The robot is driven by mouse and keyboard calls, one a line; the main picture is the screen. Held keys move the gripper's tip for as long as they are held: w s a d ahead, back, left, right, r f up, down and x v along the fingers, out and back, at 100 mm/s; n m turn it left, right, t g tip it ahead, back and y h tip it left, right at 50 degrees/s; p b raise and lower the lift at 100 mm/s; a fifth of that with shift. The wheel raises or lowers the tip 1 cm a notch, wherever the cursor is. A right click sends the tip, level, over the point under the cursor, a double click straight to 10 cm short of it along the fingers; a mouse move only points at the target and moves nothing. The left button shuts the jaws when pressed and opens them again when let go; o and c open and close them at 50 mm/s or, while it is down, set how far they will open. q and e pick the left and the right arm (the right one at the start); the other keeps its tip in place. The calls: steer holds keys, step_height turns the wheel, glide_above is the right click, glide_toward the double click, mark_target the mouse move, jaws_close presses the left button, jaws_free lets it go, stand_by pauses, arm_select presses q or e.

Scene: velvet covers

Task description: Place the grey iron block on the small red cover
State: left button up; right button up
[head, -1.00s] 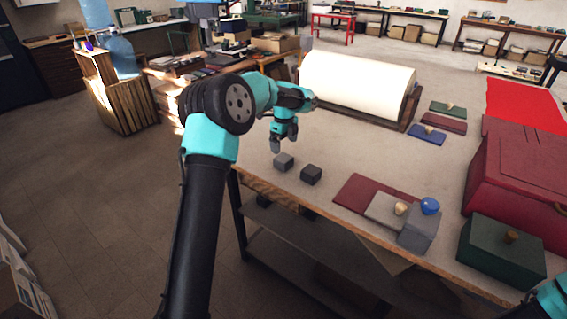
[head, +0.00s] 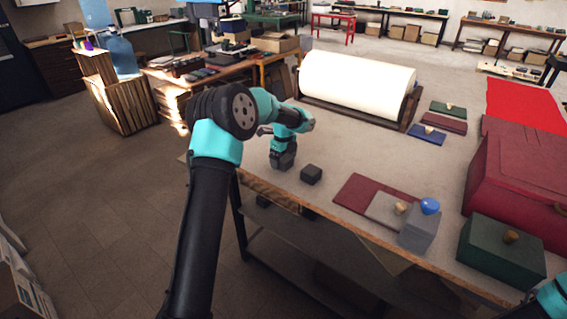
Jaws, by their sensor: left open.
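My left gripper (head: 282,161) is low over the table, pointing down where the lighter grey block stood. It is open, and its fingers cover that block, so I cannot tell whether they touch it. A darker, near-black block (head: 311,174) stands just to the right of the gripper. A small dark red flat cover (head: 444,122) lies at the back right between a green and a blue one. A larger dark red flat piece (head: 362,193) lies near the front edge. I cannot tell which red piece is the small red cover. My right gripper is out of view.
A green box (head: 502,250) and a large red chest (head: 515,190) fill the right. A white roll (head: 357,84) lies behind.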

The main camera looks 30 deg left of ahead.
arm_select(q)
steer(key=shift+f, duration=0.45)
steer(key=shift+r, duration=0.1)
jaws_close()
stand_by(0.7)
steer(key=shift+r, duration=0.15)
steer(key=shift+r, duration=1.35)
steer(key=shift+s+r, duration=0.1)
steer(key=shift+r, duration=0.25)
steer(key=s+d+r, duration=0.1)
steer(key=s+d, duration=0.7)
steer(key=s, duration=0.5)
steer(key=shift+s+d+r, duration=0.15)
steer(key=shift+s, duration=0.05)
